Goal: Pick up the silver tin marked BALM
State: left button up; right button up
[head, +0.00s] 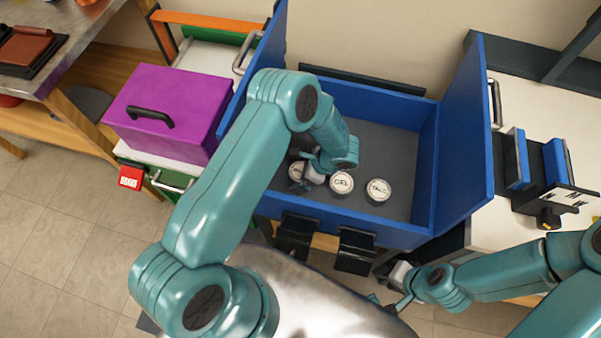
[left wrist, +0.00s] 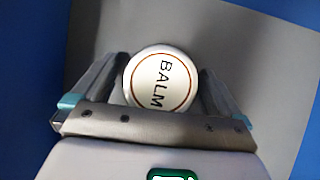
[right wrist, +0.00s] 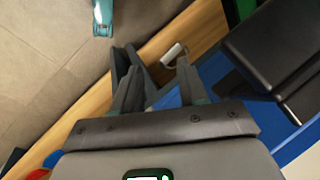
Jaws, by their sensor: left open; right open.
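The silver tin marked BALM (left wrist: 160,80) stands on the grey floor of the blue box, lid up, between the two fingers of my left gripper (left wrist: 160,88) in the left wrist view. The fingers are open on either side of it; I cannot tell if either touches. In the head view my left gripper (head: 311,176) reaches down into the box over the leftmost tin (head: 296,170), which it partly hides. My right gripper (head: 392,292) is open and empty, outside the box at its front right; its fingers also show in the right wrist view (right wrist: 155,82).
A tin marked GEL (head: 341,183) stands just right of my left gripper, and a tin marked TALC (head: 378,190) is further right. The blue box (head: 437,150) has raised side flaps. A purple case (head: 175,105) is to the left. The box floor behind the tins is clear.

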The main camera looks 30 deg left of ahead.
pick_arm(q)
jog(key=c, duration=1.1)
jog(key=shift+c, duration=0.2)
